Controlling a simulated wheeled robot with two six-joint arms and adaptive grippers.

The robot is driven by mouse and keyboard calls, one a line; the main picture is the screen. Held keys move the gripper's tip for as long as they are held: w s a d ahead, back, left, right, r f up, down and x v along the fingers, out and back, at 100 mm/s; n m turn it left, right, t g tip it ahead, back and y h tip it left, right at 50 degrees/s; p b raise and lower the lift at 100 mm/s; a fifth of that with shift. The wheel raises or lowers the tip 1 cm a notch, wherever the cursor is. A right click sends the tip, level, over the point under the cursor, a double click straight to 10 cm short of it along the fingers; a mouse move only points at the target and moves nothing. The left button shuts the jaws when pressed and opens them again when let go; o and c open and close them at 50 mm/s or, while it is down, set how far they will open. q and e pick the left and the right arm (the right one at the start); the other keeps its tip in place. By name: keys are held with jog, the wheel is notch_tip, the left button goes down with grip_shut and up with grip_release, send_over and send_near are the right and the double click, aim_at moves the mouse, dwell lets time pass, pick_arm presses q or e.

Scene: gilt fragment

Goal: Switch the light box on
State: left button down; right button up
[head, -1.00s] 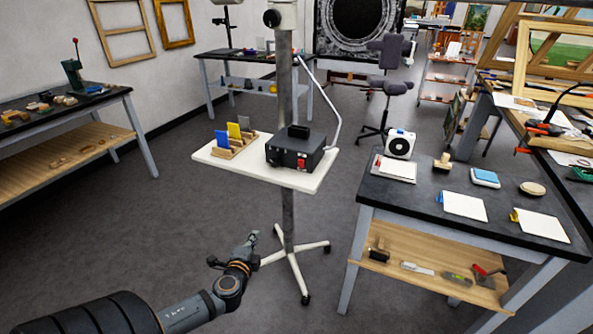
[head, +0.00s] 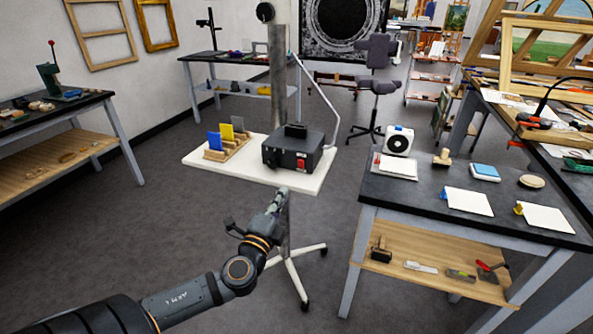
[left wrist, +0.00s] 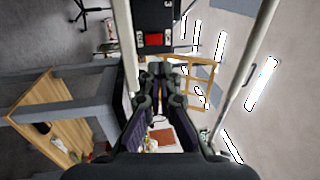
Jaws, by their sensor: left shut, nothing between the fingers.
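The light box (head: 291,150) is a black box on a white stand shelf (head: 203,158), with a red switch (head: 301,164) at the right of its front face and a round knob at the left. In the left wrist view the box (left wrist: 155,15) is at the top, with the red switch (left wrist: 154,39) facing me. My left gripper (head: 280,196) is shut and empty, pointing up, just below and in front of the shelf's front edge. It also shows in the left wrist view (left wrist: 158,70), with a gap between its tips and the switch. My right gripper is not in view.
A wooden rack (head: 229,150) with blue, yellow and grey plates stands left of the box. A dark-topped table (head: 430,195) with a white fan-like device (head: 398,140) stands to the right. A thin pole and wheeled stand legs (head: 290,268) are near my arm.

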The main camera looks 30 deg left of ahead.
aim_at(301, 162)
pick_arm(q)
jog(key=p+x, duration=0.1)
jog(key=x, duration=0.9)
jog(key=shift+p, duration=0.4)
jog(key=shift+w, duration=0.45)
